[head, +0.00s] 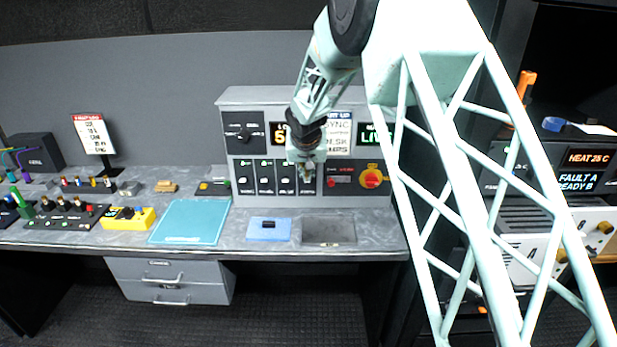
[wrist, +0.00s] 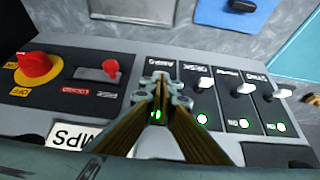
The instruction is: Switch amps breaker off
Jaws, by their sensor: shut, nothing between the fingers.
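The amps breaker is the rightmost of the row of black breaker panels in the head view, where my gripper (head: 306,172) covers much of it. In the wrist view its panel (wrist: 165,64) shows at the fingertips, with a green light (wrist: 158,114) visible between the fingers. My gripper (wrist: 160,88) is shut, its tips over the middle of this panel. The lever is hidden by the fingers, so I cannot tell its position or whether they touch it. Neighbouring breakers have white levers (wrist: 205,84) and lit green lights.
A red-handled switch (wrist: 112,68) and a red rotary knob on yellow (wrist: 36,66) sit beside the amps breaker. Several control boxes stand farther left.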

